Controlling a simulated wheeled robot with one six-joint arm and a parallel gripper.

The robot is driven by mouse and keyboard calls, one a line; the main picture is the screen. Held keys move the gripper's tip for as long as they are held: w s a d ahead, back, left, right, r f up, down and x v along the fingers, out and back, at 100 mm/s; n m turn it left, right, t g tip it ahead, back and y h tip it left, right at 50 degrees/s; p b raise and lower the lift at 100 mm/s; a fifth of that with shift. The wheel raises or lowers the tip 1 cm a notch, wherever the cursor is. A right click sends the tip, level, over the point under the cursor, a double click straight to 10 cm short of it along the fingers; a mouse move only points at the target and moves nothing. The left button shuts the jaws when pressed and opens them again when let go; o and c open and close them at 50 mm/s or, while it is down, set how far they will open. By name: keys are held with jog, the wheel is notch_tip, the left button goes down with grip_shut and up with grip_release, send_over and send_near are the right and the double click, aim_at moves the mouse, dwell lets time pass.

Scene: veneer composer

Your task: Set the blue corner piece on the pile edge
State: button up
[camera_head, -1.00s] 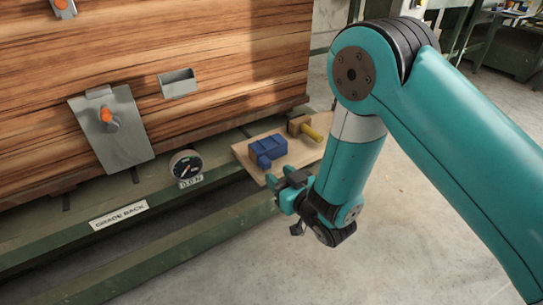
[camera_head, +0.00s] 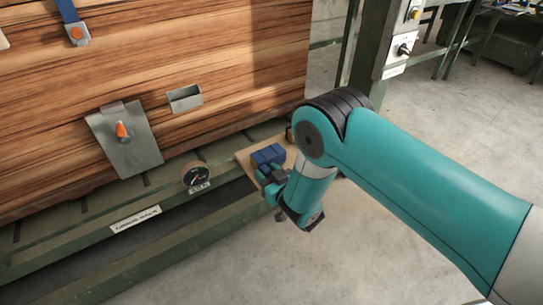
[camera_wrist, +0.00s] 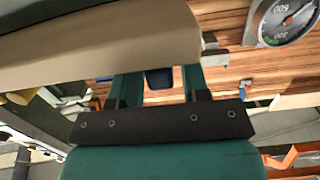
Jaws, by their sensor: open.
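The blue corner piece (camera_head: 268,155) lies on a small light wooden shelf (camera_head: 246,162) at the pile's lower right, in the head view. The pile of brown veneer (camera_head: 190,60) stands as a tall block behind it, its top out of view. My gripper (camera_head: 268,178) is just in front of the piece, overlapping its near side in the picture; contact cannot be told. In the wrist view my gripper (camera_wrist: 160,76) is open, with a dark blue part of the corner piece (camera_wrist: 158,79) showing between the fingers, its rest hidden by the pale shelf edge (camera_wrist: 110,45).
A round gauge (camera_head: 196,176) sits left of the shelf. A metal plate with an orange knob (camera_head: 125,140) and a small metal holder (camera_head: 185,98) are on the pile's face. Open floor lies right.

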jog(key=c, duration=0.7)
jog(key=shift+r+p, duration=2.45)
jog(key=shift+r, duration=0.1)
jog(key=shift+f+b, duration=0.15)
jog(key=shift+b, duration=1.1)
jog(key=b, duration=0.4)
jog(key=shift+s+d, duration=0.25)
jog(key=shift+s, duration=0.15)
jog(key=b, duration=0.3)
jog(key=shift+s+d+r, duration=0.25)
jog(key=shift+s, duration=0.1)
